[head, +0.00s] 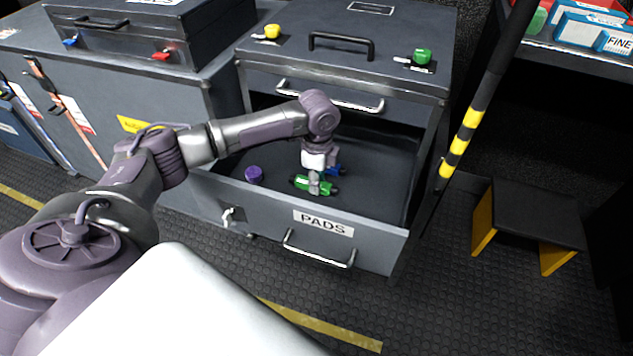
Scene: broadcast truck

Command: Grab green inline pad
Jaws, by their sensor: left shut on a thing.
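The green inline pad (301,183) is a small green cylinder with dark ends, inside the open drawer labelled PADS (372,249). My left gripper (314,186) reaches down into the drawer from above and is shut on the green pad, around its middle. I cannot tell whether the pad still touches the drawer floor. A blue piece (334,170) lies just behind the gripper, partly hidden by it. A purple piece (254,175) stands in the drawer to the left. My right gripper is not in view.
The cabinet top (350,70) above the drawer carries a yellow knob (272,31) and a green knob (422,56). A black-and-yellow striped pole (466,127) rises at the right. A low step stool (530,215) stands on the floor beyond it.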

